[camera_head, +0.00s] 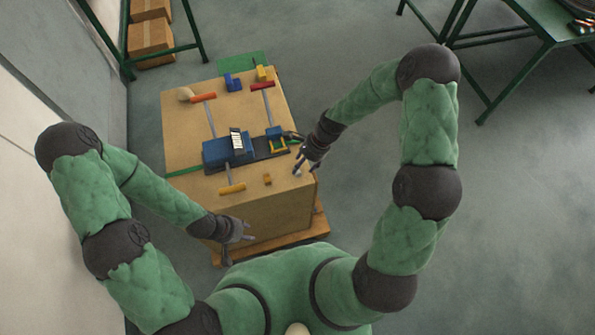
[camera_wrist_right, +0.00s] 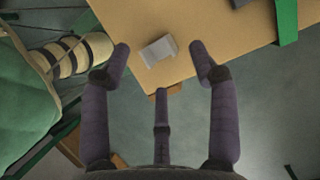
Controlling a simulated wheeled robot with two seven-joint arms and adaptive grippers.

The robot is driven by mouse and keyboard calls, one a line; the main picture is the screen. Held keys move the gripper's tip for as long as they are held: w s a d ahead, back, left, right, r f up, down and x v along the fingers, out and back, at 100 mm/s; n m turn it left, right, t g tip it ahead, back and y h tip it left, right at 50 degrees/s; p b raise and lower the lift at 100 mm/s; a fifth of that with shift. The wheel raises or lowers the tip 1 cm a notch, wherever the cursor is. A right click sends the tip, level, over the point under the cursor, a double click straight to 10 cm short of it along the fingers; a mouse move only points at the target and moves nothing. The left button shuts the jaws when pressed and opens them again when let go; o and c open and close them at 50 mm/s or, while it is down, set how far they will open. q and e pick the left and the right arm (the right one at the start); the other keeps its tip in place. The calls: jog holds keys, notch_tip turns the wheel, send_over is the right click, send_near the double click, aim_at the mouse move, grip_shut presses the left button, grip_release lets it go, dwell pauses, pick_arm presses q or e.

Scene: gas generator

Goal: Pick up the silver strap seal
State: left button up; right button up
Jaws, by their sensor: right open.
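The silver strap seal (camera_head: 297,171) is a small pale grey block lying on top of the large cardboard box near its right front corner. In the right wrist view the seal (camera_wrist_right: 159,50) lies near the box edge, between the spread fingertips of my right gripper (camera_wrist_right: 160,64). That gripper (camera_head: 301,168) is open and empty, close over the box corner, with no clear contact on the seal. My left gripper (camera_head: 245,233) is low beside the front face of the box, apart from the seal; its fingers are too small to judge.
The cardboard box (camera_head: 290,205) stands on a wooden pallet (camera_head: 318,228). A green strap (camera_wrist_right: 286,20) crosses the box.

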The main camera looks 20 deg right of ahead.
jog(key=shift+x, duration=1.1)
jog(key=c, duration=1.1)
jog(key=shift+o, duration=0.2)
jog(key=shift+r, duration=0.1)
